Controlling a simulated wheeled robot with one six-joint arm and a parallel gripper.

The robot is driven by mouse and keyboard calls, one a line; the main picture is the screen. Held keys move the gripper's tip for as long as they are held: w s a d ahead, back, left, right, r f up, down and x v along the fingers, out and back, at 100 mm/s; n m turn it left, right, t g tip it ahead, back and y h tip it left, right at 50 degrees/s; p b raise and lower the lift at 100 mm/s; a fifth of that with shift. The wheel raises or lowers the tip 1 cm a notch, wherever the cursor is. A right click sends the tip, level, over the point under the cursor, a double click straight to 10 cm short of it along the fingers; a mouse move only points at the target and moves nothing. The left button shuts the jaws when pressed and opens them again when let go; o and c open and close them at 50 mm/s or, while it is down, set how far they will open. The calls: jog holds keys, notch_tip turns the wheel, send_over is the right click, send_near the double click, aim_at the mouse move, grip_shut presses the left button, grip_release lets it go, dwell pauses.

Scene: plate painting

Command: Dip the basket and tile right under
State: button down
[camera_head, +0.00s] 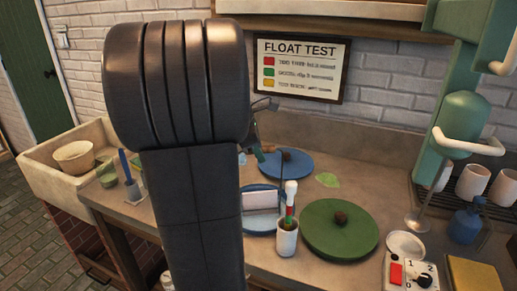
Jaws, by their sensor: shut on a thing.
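My gripper (257,146) shows only in part past the right edge of my dark arm, which hides most of it. It is shut on what looks like the basket's brown handle (268,149). A thin upright rod (282,172) below the handle looks like part of the basket. The pale tile (260,200) stands below, over or in a round blue tub (262,223). I cannot tell how deep the tile sits, and the tub's left side is hidden.
A white cup (287,241) with brushes stands close right of the tub. A blue lid (297,165) lies behind, a green lid (341,240) to the right. A green machine (465,115), a switch box (410,272) and a sink (45,180) flank the bench.

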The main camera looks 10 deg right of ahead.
notch_tip(320, 180, down, 10)
jog(key=b, duration=0.5)
jog(key=shift+f, duration=0.15)
dwell(1.1)
jog(key=shift+f, duration=0.15)
dwell(0.6)
jog(key=shift+p, duration=0.55)
dwell(1.5)
dwell(1.5)
